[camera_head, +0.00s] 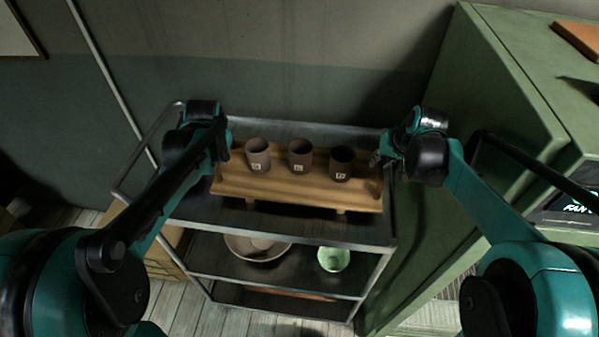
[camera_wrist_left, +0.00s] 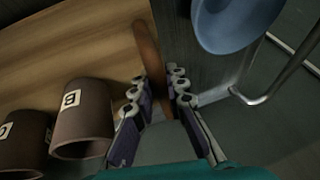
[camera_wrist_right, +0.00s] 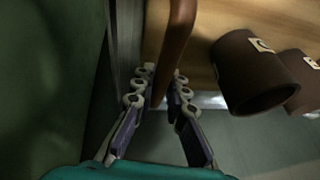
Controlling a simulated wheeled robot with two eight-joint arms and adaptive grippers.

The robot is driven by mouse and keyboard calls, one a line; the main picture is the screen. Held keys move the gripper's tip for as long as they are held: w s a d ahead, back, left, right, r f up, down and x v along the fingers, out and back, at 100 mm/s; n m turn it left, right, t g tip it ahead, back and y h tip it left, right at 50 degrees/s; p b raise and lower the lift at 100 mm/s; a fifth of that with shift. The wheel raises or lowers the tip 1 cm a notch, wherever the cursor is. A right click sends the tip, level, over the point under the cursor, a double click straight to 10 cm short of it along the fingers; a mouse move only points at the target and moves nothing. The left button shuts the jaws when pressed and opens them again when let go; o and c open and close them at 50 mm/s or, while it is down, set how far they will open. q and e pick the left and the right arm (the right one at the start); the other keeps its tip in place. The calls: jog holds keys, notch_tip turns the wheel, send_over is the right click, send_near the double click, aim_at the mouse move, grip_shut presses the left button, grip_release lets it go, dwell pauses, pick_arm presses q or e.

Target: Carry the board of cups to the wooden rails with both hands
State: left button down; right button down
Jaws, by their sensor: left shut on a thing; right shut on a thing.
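The wooden board (camera_head: 300,192) carries three brown cups in a row: the left cup (camera_head: 258,156), the middle cup (camera_head: 300,156) and the dark right cup (camera_head: 342,163). All stand upright with pale letter labels. The board is at the top of a metal cart; I cannot tell whether its feet touch the shelf. My left gripper (camera_head: 224,150) is shut on the board's left end handle, which shows in the left wrist view (camera_wrist_left: 147,48). My right gripper (camera_head: 380,160) is shut on the right end handle, seen in the right wrist view (camera_wrist_right: 180,45). No wooden rails are recognisable.
The metal cart (camera_head: 300,225) holds a wide bowl (camera_head: 257,248) and a pale green bowl (camera_head: 333,259) on its lower shelf. A green cabinet (camera_head: 490,90) stands close on the right. A wall is behind. A blue round object (camera_wrist_left: 237,22) shows near my left gripper.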

jog(key=shift+r, duration=0.1)
